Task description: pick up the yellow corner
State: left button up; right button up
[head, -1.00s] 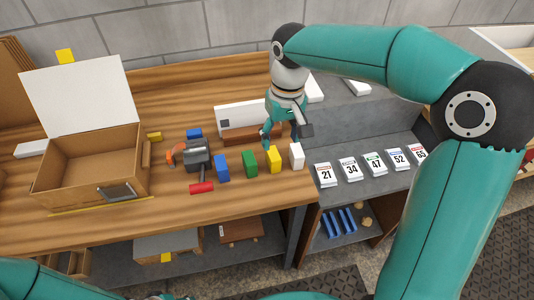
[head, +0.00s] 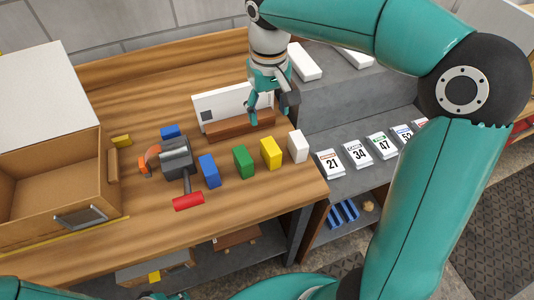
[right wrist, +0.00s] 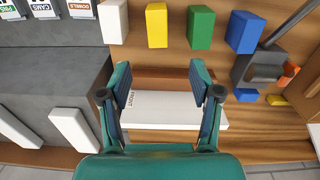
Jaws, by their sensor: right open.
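A yellow upright block (head: 271,153) stands on the wooden bench between a green block and a white block. It also shows at the top of the right wrist view (right wrist: 157,25). A smaller yellow piece (head: 121,141) lies farther left, beside the open box, and shows in the right wrist view (right wrist: 277,100). I cannot tell which is called the corner. My right gripper (head: 270,108) is open and empty, behind the yellow block near the board's right end. Its fingers (right wrist: 158,68) are apart from the block. My left gripper is not in view.
A white board (head: 215,106) stands in a wooden holder (head: 236,125) behind the blocks. Green (head: 243,162), blue (head: 209,171) and white (head: 298,147) blocks stand close by. Numbered cards (head: 330,164) stand on the grey shelf.

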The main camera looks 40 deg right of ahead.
aim_at(271, 146)
notch_tip(271, 146, down, 10)
jog(key=shift+a+r, duration=0.1)
jog(key=shift+r, duration=0.1)
jog(key=f, duration=0.3)
jog(key=f+p, duration=0.1)
jog(key=shift+s+d+f, duration=0.25)
jog(key=shift+s+f, duration=0.15)
jog(key=shift+w+f, duration=0.1)
jog(key=shift+f, duration=0.55)
jog(key=c, duration=1)
jog(key=shift+r, duration=0.1)
